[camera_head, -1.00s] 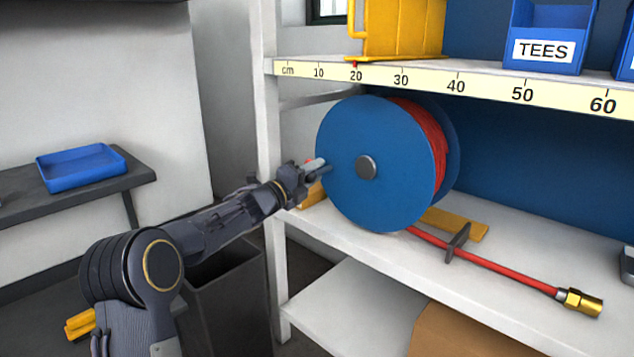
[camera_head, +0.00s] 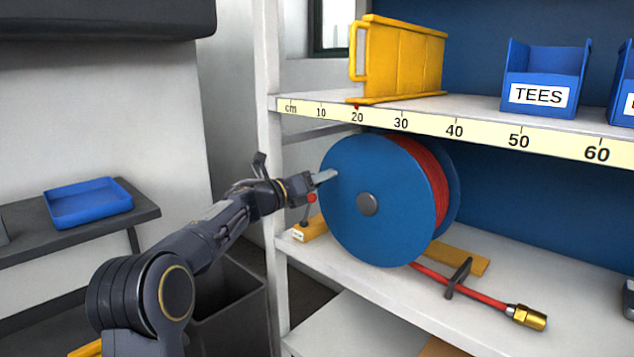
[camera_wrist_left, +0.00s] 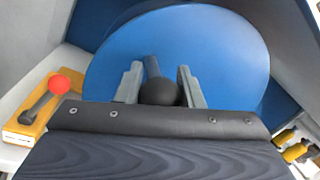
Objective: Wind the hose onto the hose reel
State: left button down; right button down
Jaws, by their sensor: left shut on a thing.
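The hose reel (camera_head: 345,225) has blue discs and stands on the middle shelf, with red hose (camera_head: 428,175) wound between them. The hose's free end (camera_head: 480,297) runs right along the shelf through a dark guide (camera_head: 458,278) to a brass fitting (camera_head: 527,317). My left gripper (camera_head: 322,177) is at the upper left of the reel's near disc. In the left wrist view, its fingers (camera_wrist_left: 157,84) are around a dark round-ended crank handle (camera_wrist_left: 158,93) on the disc. The head view hides most of that handle. My right gripper is not in view.
A red-knobbed lever (camera_head: 311,198) on a yellow base (camera_head: 310,229) stands just left of the reel. The shelf above (camera_head: 470,127) holds a yellow crate (camera_head: 400,60) and a blue TEES bin (camera_head: 545,75). The shelf's white post (camera_head: 268,150) is beside my arm.

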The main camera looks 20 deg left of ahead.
pick_arm(q)
jog(key=shift+d+r, duration=0.15)
jog(key=shift+r, duration=0.15)
jog(key=c, duration=1)
grip_release()
jog(key=v, duration=0.7)
jog(key=shift+s, duration=0.4)
jog(key=shift+f, duration=0.1)
